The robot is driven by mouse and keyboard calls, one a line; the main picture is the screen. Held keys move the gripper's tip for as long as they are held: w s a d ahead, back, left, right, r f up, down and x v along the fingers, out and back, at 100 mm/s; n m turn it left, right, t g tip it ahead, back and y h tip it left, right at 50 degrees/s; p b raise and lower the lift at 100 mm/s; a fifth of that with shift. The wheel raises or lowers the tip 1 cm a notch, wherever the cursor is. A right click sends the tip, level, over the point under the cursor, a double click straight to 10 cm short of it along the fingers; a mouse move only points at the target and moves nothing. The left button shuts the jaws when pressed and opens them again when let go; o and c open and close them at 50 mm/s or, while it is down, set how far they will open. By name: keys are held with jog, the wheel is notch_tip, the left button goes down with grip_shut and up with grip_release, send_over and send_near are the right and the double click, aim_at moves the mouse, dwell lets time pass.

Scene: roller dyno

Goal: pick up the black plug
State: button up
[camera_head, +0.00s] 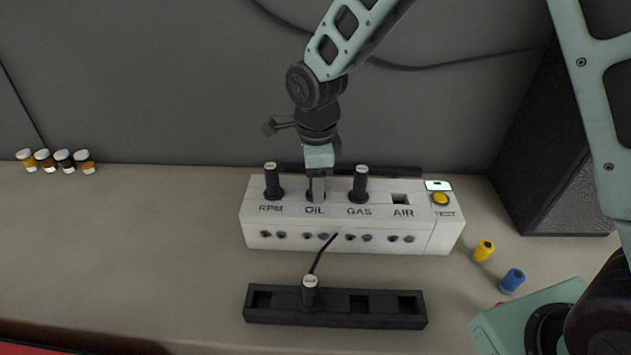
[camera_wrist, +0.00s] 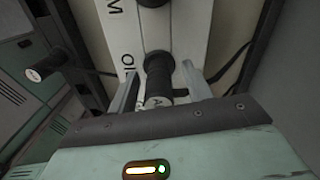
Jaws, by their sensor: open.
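My gripper (camera_head: 318,188) is over the OIL socket of the white box (camera_head: 350,241). In the wrist view my gripper (camera_wrist: 160,90) is open, with one finger on each side of a black plug (camera_wrist: 158,78) with a pale lettered cap. In the head view my gripper mostly hides this plug. Another black plug (camera_head: 272,184) stands upright at RPM and another (camera_head: 361,186) at GAS. One more black plug (camera_head: 310,294) with a pale cap stands in the black rack (camera_head: 333,305) in front, and a cable shows just behind it.
The AIR socket (camera_head: 400,199) is empty. A yellow button (camera_head: 440,199) is on the box's right end. Yellow (camera_head: 484,251) and blue (camera_head: 513,280) cylinders stand to the right. Several small jars (camera_head: 64,159) stand far left.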

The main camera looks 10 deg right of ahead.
jog(key=shift+c, duration=0.3)
jog(key=c, duration=0.9)
jog(key=shift+o, duration=0.2)
